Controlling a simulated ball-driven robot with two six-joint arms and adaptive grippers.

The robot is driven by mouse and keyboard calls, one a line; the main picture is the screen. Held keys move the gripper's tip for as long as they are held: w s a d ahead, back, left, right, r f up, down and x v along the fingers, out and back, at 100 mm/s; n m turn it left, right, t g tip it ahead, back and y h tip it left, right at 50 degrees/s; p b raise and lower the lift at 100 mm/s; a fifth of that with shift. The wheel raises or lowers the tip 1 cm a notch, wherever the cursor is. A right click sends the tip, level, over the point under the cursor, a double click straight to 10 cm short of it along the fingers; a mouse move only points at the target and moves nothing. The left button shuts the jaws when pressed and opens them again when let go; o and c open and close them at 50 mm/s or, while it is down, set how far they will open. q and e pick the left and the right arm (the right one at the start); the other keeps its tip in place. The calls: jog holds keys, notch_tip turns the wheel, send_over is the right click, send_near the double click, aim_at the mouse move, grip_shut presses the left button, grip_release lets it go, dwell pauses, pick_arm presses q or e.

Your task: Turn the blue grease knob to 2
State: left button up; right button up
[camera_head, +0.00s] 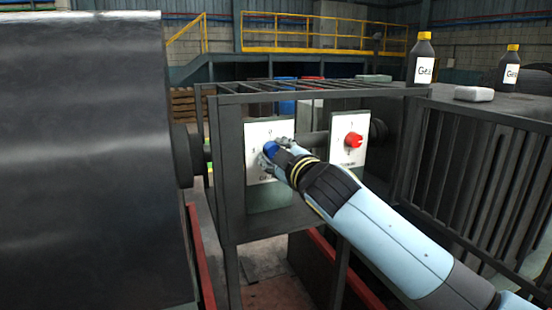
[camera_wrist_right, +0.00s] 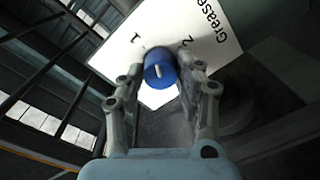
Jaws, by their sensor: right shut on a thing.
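The blue grease knob (camera_head: 271,149) sits on a white plate (camera_head: 256,133) at the front of the dark metal frame. In the right wrist view the knob (camera_wrist_right: 161,76) shows a short white mark on its face. The printed 1 is up and left of it, the 2 up and right. The mark runs nearly up and down in that picture; I cannot tell exactly which number it points to. My right gripper (camera_wrist_right: 160,80) is shut on the knob, one finger on each side. In the head view its fingers partly cover the knob and plate. My left gripper is not in view.
A second white plate with a red knob (camera_head: 354,140) is right of the blue one, close to my right arm. A large dark drum (camera_head: 80,150) fills the left. Dark bottles (camera_head: 423,60) and a pale block (camera_head: 474,94) stand on the cabinet at right.

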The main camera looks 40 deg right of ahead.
jog(key=m+b, duration=0.1)
jog(key=m, duration=0.3)
jog(key=m+b, duration=0.2)
jog(key=m, duration=0.2)
jog(key=m+b, duration=0.2)
jog(key=m, duration=0.1)
jog(key=shift+d+f+m, duration=0.1)
jog(key=shift+f+m, duration=0.15)
jog(key=shift+m, duration=0.15)
dwell(0.4)
jog(key=o, duration=0.9)
jog(key=shift+o, duration=1.2)
jog(key=shift+r, duration=0.15)
jog(key=shift+s, duration=0.15)
